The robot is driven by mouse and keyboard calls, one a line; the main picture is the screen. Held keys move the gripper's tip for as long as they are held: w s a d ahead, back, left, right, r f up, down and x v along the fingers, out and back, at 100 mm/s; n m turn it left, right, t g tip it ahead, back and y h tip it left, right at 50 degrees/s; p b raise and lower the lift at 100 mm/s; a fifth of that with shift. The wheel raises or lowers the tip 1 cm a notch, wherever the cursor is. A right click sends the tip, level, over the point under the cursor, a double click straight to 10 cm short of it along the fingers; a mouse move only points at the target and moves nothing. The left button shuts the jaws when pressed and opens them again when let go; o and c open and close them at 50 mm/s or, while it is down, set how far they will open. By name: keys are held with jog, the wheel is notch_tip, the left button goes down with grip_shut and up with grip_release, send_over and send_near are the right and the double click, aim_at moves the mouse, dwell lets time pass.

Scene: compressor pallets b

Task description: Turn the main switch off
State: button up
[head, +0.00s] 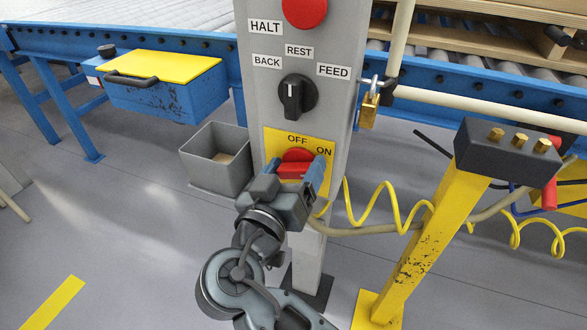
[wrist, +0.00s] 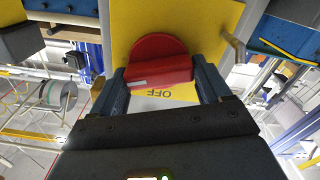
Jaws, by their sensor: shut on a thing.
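The main switch (head: 298,156) is a red rotary switch on a yellow plate (head: 273,146) low on the grey post. The plate carries the labels OFF at its top and ON at its upper right. My gripper (head: 294,173) is shut on the switch's red handle, one blue finger at each end. In the wrist view the red handle (wrist: 160,70) lies crosswise between the fingers of my gripper (wrist: 163,80), with the OFF label upside down just below it.
Above the switch are a black selector knob (head: 297,97) and a red button (head: 304,11). A brass padlock (head: 369,108) hangs right of the post. A grey bin (head: 218,158) stands left. A yellow stand (head: 425,240) and coiled yellow hose (head: 385,209) are right. Floor at left is open.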

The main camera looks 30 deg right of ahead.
jog(key=shift+n+p, duration=0.3)
jog(key=shift+p, duration=0.05)
jog(key=n+p, duration=0.2)
jog(key=shift+r+n+p, duration=0.15)
jog(key=shift+n+p, duration=0.15)
jog(key=n+p, duration=0.3)
jog(key=shift+w+a+n, duration=0.1)
jog(key=shift+n, duration=0.3)
jog(key=n+p, duration=0.5)
jog(key=shift+f, duration=0.25)
jog(key=shift+f+n+p, duration=0.2)
jog(key=shift+n+p, duration=0.6)
jog(key=shift+n, duration=0.2)
jog(key=shift+a+f, duration=0.1)
jog(key=o, duration=1)
jog(key=shift+c, duration=0.2)
